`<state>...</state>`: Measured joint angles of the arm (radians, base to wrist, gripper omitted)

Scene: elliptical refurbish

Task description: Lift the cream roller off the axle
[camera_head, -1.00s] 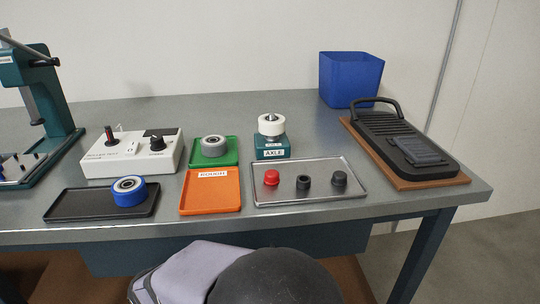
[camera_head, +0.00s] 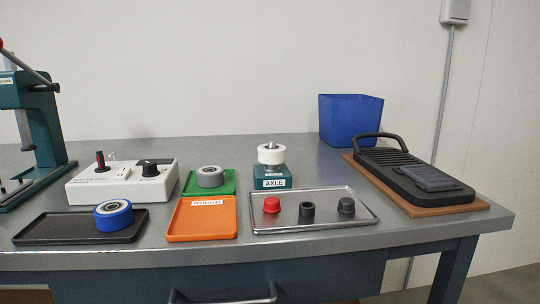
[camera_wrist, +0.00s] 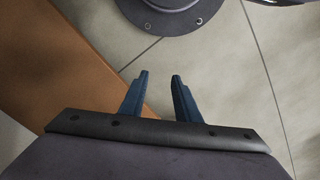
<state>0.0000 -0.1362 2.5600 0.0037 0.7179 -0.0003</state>
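The cream roller (camera_head: 271,154) sits on top of the teal axle block (camera_head: 271,183), which is labelled AXLE and stands toward the back middle of the bench. A metal axle tip shows above the roller. My gripper (camera_wrist: 158,75) shows in the wrist view with its two blue fingers apart and nothing between them. It points at the floor, away from the bench top. The head view does not show my gripper.
Near the axle are a green tray with a grey roller (camera_head: 210,177), an orange tray (camera_head: 202,222), and a metal tray (camera_head: 330,221) with one red and two dark caps. A blue bin (camera_head: 350,121) and a black machine (camera_head: 412,176) stand right; a white control box (camera_head: 120,185) and blue roller (camera_head: 113,216) stand left.

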